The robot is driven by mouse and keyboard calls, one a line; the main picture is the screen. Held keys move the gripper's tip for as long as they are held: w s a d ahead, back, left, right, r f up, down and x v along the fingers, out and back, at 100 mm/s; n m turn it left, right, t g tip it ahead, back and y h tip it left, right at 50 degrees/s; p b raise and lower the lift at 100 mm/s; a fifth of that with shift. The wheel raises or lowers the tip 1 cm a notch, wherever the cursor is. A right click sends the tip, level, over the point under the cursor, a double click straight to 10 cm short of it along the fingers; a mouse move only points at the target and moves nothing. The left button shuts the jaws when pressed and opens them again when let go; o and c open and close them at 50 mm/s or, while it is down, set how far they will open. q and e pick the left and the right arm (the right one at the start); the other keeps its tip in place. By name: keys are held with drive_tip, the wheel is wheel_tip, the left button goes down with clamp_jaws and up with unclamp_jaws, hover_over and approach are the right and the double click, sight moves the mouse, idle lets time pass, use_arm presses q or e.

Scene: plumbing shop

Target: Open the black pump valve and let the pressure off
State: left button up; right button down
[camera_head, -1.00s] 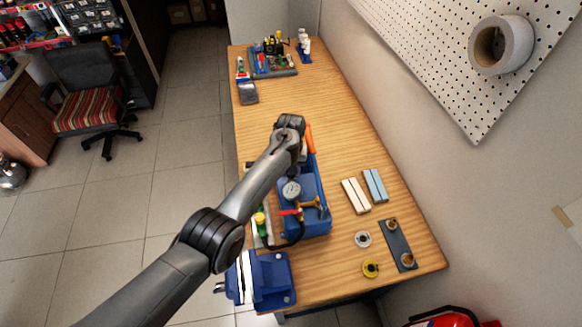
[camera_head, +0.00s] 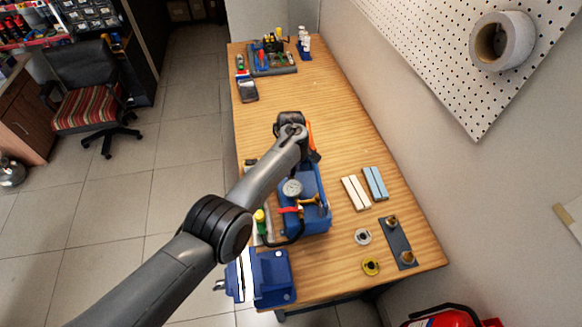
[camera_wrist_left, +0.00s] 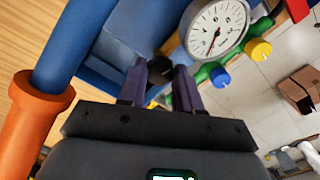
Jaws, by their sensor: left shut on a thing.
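The blue test pump (camera_head: 308,218) stands on the bench, with a round white gauge (camera_head: 292,188) on top. The gauge also shows large in the left wrist view (camera_wrist_left: 217,28), its needle pointing to the lower part of the dial. My left gripper (camera_wrist_left: 160,72) is over the pump beside the gauge, its fingers closed on the black pump valve, a small dark piece mostly hidden between the fingertips. In the head view my wrist and forearm hide these fingers. My right gripper is not in view.
An orange pump handle (camera_wrist_left: 30,125) is close on the left of the wrist view. Yellow (camera_wrist_left: 257,49) and blue (camera_wrist_left: 218,77) knobs sit near the fingers. A blue vise (camera_head: 262,278) stands at the bench's near end.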

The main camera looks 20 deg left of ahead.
use_arm(q)
drive_tip(key=shift+n, duration=0.5)
drive_tip(key=o, duration=1)
drive_tip(key=shift+o, duration=0.2)
drive_tip(key=shift+r, duration=0.1)
wheel_tip(320, 180, up, 11)
drive_tip(key=p, duration=0.2)
drive_tip(key=shift+f, duration=0.2)
